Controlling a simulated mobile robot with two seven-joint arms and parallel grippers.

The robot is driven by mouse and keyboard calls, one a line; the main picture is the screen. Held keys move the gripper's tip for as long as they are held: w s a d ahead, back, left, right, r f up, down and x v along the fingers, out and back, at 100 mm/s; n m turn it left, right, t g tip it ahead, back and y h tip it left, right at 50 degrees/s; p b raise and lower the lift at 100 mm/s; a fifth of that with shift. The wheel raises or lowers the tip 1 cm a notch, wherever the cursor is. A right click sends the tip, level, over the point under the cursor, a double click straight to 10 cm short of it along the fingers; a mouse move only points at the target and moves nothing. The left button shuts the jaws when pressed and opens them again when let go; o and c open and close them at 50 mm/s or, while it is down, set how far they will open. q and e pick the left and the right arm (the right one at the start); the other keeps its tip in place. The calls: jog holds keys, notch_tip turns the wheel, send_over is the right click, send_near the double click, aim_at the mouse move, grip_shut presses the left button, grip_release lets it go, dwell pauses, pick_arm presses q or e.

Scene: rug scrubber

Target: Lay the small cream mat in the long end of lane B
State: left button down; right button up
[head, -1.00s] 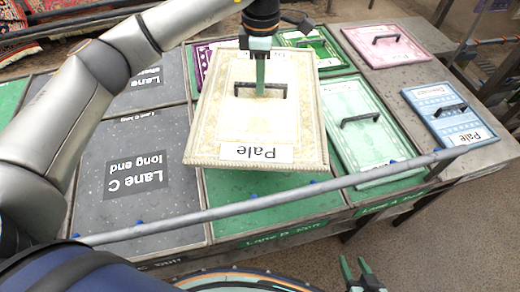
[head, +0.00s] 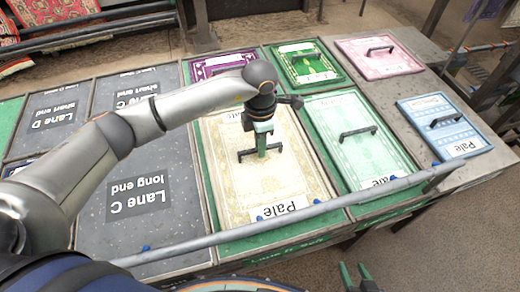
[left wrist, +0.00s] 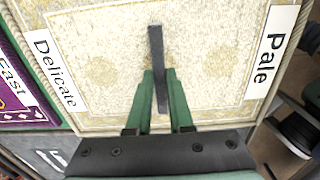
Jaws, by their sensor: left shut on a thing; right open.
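The cream mat (head: 245,181), with a "Pale" label and a dark handle (head: 247,154), is level in the near, long section of the green lane (head: 225,246) beside lane C. Green bed shows along its near edge and right side. It looks down on the bed, but I cannot tell if a small gap is left. My left gripper (head: 262,149) is shut on the handle. In the left wrist view the fingers (left wrist: 161,95) straddle the handle, and a "Delicate" label shows at the mat's other end. My right gripper (head: 356,277) is open and empty at the bottom edge.
A pale green mat (head: 355,150) fills the lane to the right. A purple mat (head: 222,66) and a dark green mat (head: 306,64) lie behind. Pink (head: 378,65) and blue (head: 445,112) mats lie far right. A grey rail (head: 290,220) crosses in front. Lane C's long end (head: 110,235) is empty.

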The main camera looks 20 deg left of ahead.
pick_arm(q)
jog(key=shift+f, duration=1.3)
jog(key=shift+f, duration=0.15)
jog(key=c, duration=0.8)
grip_release()
notch_tip(320, 180, up, 12)
jog(key=b, duration=0.1)
jog(key=shift+r, duration=0.2)
